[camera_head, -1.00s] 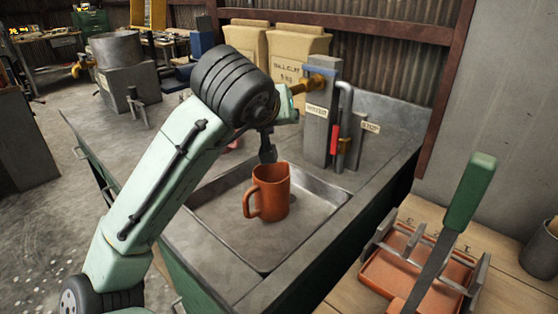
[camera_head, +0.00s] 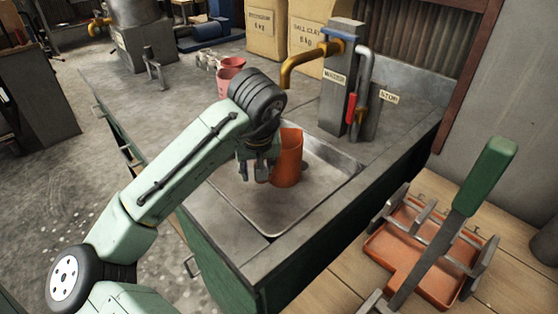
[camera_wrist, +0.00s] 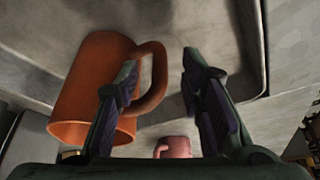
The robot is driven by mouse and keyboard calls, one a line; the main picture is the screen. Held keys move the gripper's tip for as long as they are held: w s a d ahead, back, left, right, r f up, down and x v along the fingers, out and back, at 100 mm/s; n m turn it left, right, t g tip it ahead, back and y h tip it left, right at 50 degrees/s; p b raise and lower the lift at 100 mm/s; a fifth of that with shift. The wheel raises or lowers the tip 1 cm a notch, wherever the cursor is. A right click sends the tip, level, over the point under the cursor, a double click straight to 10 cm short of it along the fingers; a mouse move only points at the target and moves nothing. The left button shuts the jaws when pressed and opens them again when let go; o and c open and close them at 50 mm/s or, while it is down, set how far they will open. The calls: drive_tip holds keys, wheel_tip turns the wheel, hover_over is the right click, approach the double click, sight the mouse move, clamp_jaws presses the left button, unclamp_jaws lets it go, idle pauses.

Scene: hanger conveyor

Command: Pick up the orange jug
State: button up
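The orange jug (camera_head: 289,158) stands upright in the shallow metal sink (camera_head: 318,196). In the head view my gripper (camera_head: 258,176) is low over the sink at the jug's left, on its handle side, and hides most of the handle. In the wrist view the jug (camera_wrist: 88,88) lies at the left with its handle (camera_wrist: 153,80) reaching toward the space between the fingers. My gripper (camera_wrist: 165,92) is open there; the left finger overlaps the jug and handle, and the right finger is clear of it. I cannot tell whether any finger touches the handle.
A brass tap (camera_head: 305,64) on a grey post marked WATER stands behind the sink. A green-handled lever (camera_head: 483,178) and an orange tray (camera_head: 433,270) are at the right.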

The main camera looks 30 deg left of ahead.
drive_tip(key=shift+x, duration=0.9)
drive_tip(key=shift+c, duration=0.2)
clamp_jaws()
